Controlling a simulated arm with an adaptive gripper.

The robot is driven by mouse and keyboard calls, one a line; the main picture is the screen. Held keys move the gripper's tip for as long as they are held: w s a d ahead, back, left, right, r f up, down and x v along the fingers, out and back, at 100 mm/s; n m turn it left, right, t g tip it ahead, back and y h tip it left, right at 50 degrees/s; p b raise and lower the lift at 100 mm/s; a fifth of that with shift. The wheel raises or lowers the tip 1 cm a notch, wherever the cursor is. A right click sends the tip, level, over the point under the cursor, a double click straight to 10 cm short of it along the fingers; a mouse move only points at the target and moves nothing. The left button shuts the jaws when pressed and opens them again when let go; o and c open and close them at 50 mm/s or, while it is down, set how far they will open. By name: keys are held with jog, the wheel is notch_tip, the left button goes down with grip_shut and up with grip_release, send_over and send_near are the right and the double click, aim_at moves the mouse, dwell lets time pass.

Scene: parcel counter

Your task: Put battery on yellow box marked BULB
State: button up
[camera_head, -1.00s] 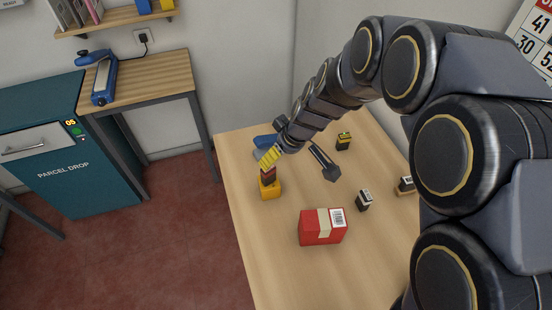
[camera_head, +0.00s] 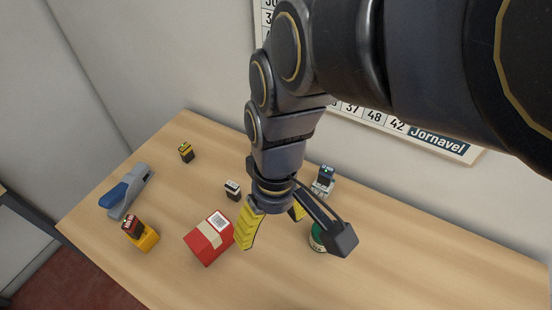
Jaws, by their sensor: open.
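The yellow box (camera_head: 149,238) stands on the wooden table at the left; its marking cannot be read from here. A small dark red-brown block (camera_head: 131,224), which may be the battery, rests on top of it, slightly tilted in the picture. My gripper (camera_head: 271,230) is open and empty, its yellow fingers spread above the table, to the right of the red parcel and well apart from the yellow box. Other small battery-like blocks stand about: a black and yellow one (camera_head: 186,152) and a black and white one (camera_head: 232,190).
A red parcel (camera_head: 205,240) with a white label lies between the yellow box and my gripper. A blue and grey stapler-like tool (camera_head: 127,190) lies behind the box. A green can (camera_head: 317,239) is partly hidden by my gripper. A dark block (camera_head: 326,175) stands near the wall.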

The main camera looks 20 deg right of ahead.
jog(key=s+d+m+g, duration=0.1)
jog(key=s+d+m, duration=0.2)
jog(key=s, duration=0.4)
jog(key=shift+d+r+m+h, duration=0.3)
jog(key=shift+d+r+h, duration=0.15)
jog(key=shift+d, duration=0.35)
